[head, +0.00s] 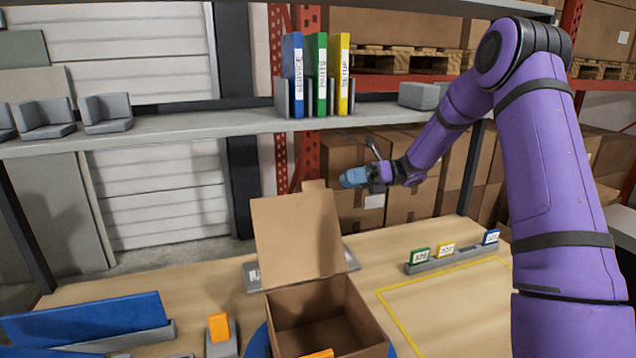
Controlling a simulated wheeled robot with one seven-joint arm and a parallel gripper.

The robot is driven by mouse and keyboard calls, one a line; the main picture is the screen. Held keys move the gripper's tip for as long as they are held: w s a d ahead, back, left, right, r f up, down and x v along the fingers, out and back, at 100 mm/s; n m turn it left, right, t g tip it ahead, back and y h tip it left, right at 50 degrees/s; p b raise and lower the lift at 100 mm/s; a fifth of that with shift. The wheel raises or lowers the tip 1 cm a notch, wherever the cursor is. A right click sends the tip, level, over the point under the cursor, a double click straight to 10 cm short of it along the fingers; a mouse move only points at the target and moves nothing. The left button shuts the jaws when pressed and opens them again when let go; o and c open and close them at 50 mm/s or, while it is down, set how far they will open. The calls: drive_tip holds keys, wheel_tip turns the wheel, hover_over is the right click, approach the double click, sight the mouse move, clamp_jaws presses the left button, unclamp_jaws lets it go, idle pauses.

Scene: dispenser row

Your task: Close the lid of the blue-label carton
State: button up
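An open brown carton (352,310) stands at the bottom centre, and its inside looks empty where I can see it. Its lid (297,236) stands up from the far edge, leaning back slightly, with a small tab (314,184) at its top. I see no blue label on the carton; its near face is mostly cut off by the frame. My gripper (352,178), with light-blue fingers, is in the air to the right of the lid's top, apart from it in the picture. I cannot tell whether its fingers are open or shut.
A shelf (200,123) with blue, green and yellow binders (321,75) runs behind. A grey rail (455,258) with small coloured cards stands at right, near a yellow-outlined clear area (450,305). A blue panel (85,318) and an orange card (218,327) are at left.

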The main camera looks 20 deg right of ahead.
sight(320, 181)
drive_tip(key=a, duration=0.8)
drive_tip(key=shift+a, duration=0.2)
clamp_jaws()
